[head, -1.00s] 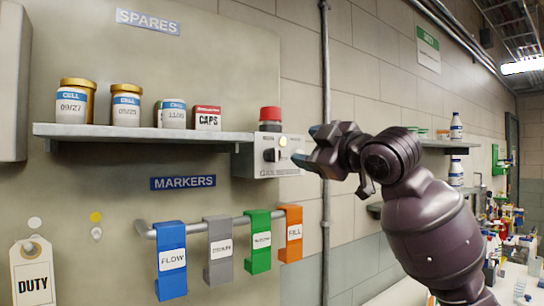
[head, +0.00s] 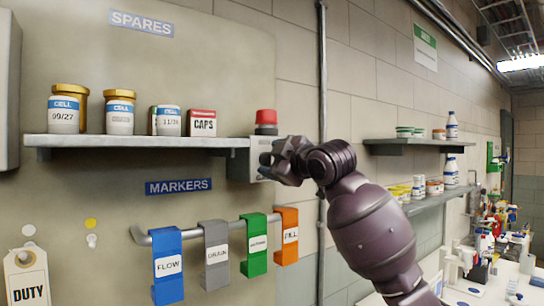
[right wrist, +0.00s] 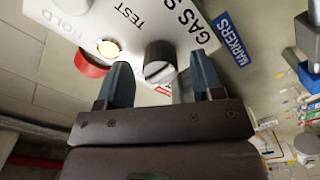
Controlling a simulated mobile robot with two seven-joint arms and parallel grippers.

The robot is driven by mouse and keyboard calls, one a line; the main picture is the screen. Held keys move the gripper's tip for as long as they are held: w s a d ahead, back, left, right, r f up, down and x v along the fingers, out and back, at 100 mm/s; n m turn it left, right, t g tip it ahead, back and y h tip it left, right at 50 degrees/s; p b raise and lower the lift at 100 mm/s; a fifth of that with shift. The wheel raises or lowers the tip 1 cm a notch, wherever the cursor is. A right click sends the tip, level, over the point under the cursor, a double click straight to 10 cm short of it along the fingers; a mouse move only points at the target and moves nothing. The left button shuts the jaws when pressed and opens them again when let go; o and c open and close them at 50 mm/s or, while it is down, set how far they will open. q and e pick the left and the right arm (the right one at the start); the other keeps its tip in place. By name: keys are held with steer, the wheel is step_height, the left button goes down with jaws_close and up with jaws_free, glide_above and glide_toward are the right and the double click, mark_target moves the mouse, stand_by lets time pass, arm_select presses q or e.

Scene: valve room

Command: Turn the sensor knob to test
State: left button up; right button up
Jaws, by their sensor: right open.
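The sensor box (head: 262,147) with a red dome on top is fixed at the right end of the shelf, and my right gripper (head: 275,165) covers most of its front in the head view. In the right wrist view the white panel (right wrist: 190,15) shows HOLD, TEST and part of GAS S. The dark round knob (right wrist: 160,62) with a pale pointer mark lies between the fingertips of my open right gripper (right wrist: 161,75), with a gap on each side. Whether the fingers reach past its face is hard to tell. My left gripper is out of view.
A lit round lamp (right wrist: 108,48) and the red dome (right wrist: 92,62) lie close beside the left finger. The shelf (head: 135,142) with several jars runs left of the box. Hanging markers (head: 215,255) are below. A vertical pipe (head: 322,90) stands right of the box.

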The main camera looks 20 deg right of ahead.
steer(key=shift+w+a, duration=0.15)
steer(key=shift+w, duration=0.15)
steer(key=c, duration=0.9)
